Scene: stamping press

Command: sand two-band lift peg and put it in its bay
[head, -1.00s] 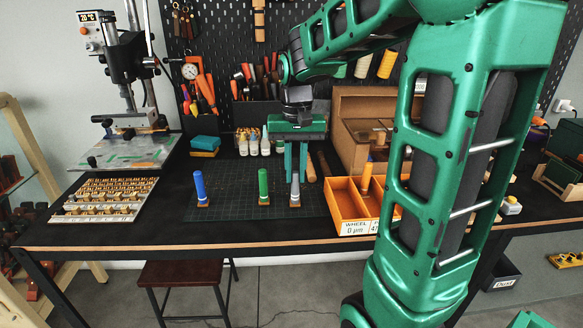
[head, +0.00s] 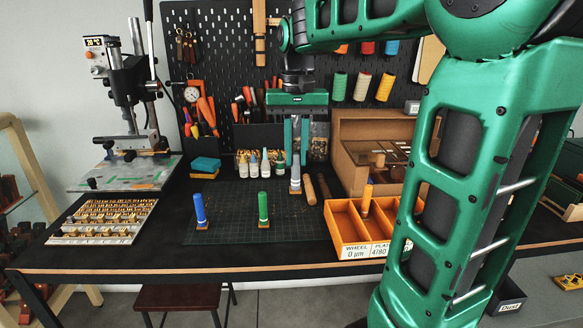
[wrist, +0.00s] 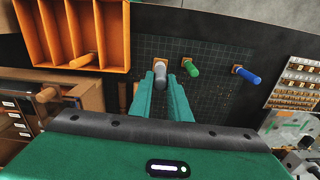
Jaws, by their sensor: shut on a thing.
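My gripper (head: 296,165) is shut on a grey peg (head: 295,179) with a brown base and holds it upright, apparently just above the dark cutting mat (head: 235,222). The wrist view shows the grey peg (wrist: 160,70) between my gripper's fingertips (wrist: 160,78). A blue peg (head: 200,208) and a green peg (head: 263,206) stand on the mat to its left. An orange-yellow peg (head: 367,200) stands in the orange divided tray (head: 338,228), whose front labels read "WHEEL 0 µm" and partly "PLA… 4780". I cannot make out bands on the grey peg.
A brown wooden cabinet (head: 350,130) stands behind the tray. Small bottles (head: 253,163) and tool handles (head: 310,190) are near the gripper. A rack of small parts (head: 103,220) and a press (head: 130,95) are at the left. The mat between pegs is clear.

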